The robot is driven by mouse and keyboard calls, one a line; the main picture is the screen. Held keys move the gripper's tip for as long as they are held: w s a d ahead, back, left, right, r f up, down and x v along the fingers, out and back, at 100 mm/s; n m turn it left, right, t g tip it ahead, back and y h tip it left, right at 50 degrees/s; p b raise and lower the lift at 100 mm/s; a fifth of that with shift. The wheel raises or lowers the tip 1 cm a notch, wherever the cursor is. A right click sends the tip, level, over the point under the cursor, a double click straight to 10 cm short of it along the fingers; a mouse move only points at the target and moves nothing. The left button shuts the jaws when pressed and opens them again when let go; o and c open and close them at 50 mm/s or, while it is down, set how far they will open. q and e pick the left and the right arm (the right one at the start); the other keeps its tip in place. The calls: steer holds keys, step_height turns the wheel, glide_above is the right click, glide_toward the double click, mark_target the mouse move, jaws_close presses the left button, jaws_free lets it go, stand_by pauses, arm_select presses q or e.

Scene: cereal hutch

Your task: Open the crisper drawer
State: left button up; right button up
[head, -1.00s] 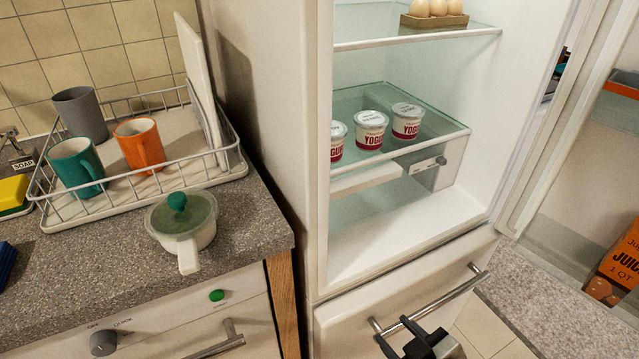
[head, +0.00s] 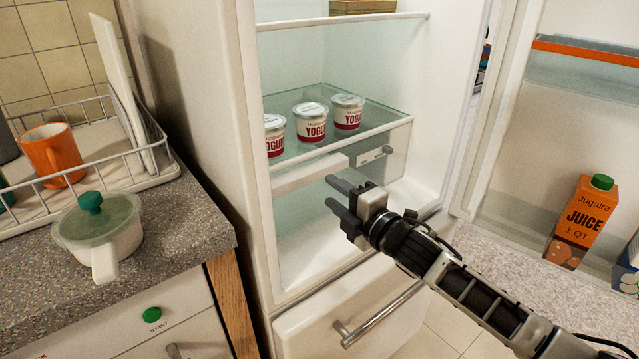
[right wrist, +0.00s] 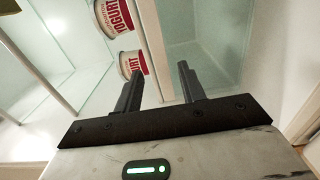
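The crisper drawer sits under the glass shelf inside the open fridge. Its white front strip (head: 310,173) shows in the head view, with a grey panel (head: 384,156) carrying a small slider to its right. I cannot make out any gap that shows it pulled out. My right gripper (head: 332,193) is open and empty, in front of and just below the strip and panel, its two fingers pointing left into the fridge. In the right wrist view the open fingers (right wrist: 160,88) show apart with nothing between them. My left gripper is not in view.
Several yogurt cups, one of them here (head: 310,122), stand on the glass shelf (head: 375,119). The lower drawer handle (head: 380,315) is below my right arm. The open fridge door with a juice carton (head: 581,222) is at right. A counter with a lidded pot (head: 98,232) is at left.

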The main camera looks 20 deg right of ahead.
mark_target(313, 179)
steer(key=x, duration=0.5)
steer(key=shift+w+a, duration=0.15)
steer(key=shift+w, duration=0.1)
jaws_close()
